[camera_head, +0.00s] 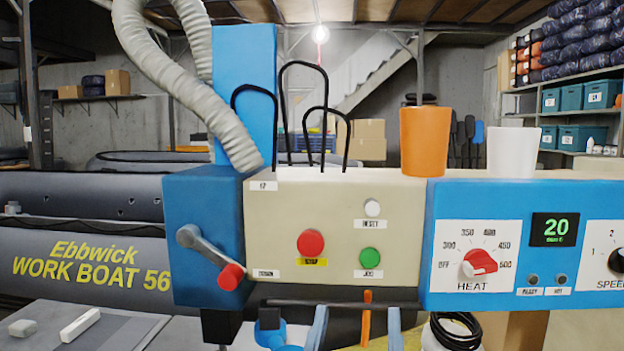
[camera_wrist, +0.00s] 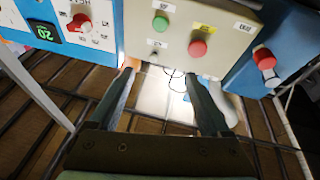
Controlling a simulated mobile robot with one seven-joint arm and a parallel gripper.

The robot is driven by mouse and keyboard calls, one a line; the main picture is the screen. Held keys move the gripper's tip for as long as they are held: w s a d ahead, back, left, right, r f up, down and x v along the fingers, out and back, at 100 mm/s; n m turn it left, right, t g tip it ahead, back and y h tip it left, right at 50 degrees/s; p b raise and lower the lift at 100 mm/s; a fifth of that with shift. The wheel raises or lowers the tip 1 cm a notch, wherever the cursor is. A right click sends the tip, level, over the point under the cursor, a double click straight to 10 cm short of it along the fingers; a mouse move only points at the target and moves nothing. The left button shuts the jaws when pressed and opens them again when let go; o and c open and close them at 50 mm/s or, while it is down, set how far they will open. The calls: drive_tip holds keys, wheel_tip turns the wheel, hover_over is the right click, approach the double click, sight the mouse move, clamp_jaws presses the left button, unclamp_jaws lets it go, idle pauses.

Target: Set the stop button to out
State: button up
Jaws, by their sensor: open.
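The stop button is a round red knob (camera_head: 311,243) with a small yellow label below it, on the beige front of the control box (camera_head: 408,215). I cannot tell whether it is in or out. In the wrist view the red button (camera_wrist: 197,48) appears upside down, beyond the fingertips and apart from them. My gripper (camera_head: 356,318) is low in front of the box, below the button and slightly right of it. Its two fingers are apart with nothing held; they also show in the wrist view (camera_wrist: 158,76).
A green button (camera_head: 370,258) and a white button (camera_head: 373,208) sit right of the red one. A red-tipped lever (camera_head: 230,277) juts out at left. The blue heat panel (camera_head: 480,225) stands at right. Orange (camera_head: 425,140) and white (camera_head: 513,152) cups stand on top.

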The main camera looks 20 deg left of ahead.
sight(310, 244)
drive_tip(key=s+a+r+n+g+y+p, duration=0.15)
drive_tip(key=a+r+n+g+p, duration=0.35)
drive_tip(key=p, duration=1.3)
drive_tip(key=w+a+p, duration=0.1)
drive_tip(key=w, duration=0.2)
drive_tip(key=w+a+m+p, duration=0.1)
drive_tip(key=w, duration=0.3)
drive_tip(key=w+a+f+m+t+p, duration=0.1)
drive_tip(key=w+a, duration=0.1)
drive_tip(key=w, duration=0.2)
drive_tip(key=shift+f+p, duration=0.1)
drive_tip(key=shift+p, duration=0.25)
drive_tip(key=shift+x, duration=0.85)
drive_tip(key=shift+f, duration=0.1)
drive_tip(key=shift+c, duration=0.3)
clamp_jaws()
